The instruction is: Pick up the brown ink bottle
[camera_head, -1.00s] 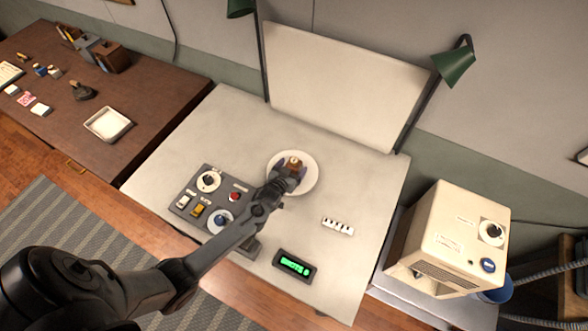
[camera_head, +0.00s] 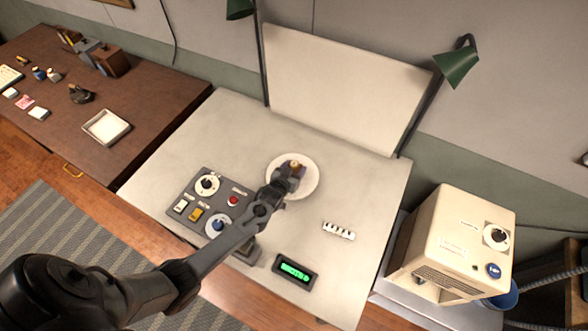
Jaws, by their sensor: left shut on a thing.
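The brown ink bottle (camera_head: 296,164) shows only as a small brownish top with a lighter cap, over the round white plate (camera_head: 304,190) on the pale table. My left gripper (camera_head: 292,172) is shut on it from the near side. The fingers hide most of the bottle, and I cannot tell whether it touches the plate. My right gripper is not in view.
A grey control panel (camera_head: 188,195) with knobs and switches lies left of my arm. A green-lit display (camera_head: 295,271) and a white key strip (camera_head: 339,231) lie to the right. A cream machine (camera_head: 455,235) stands at the right. A brown desk (camera_head: 150,110) with small items is at the left.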

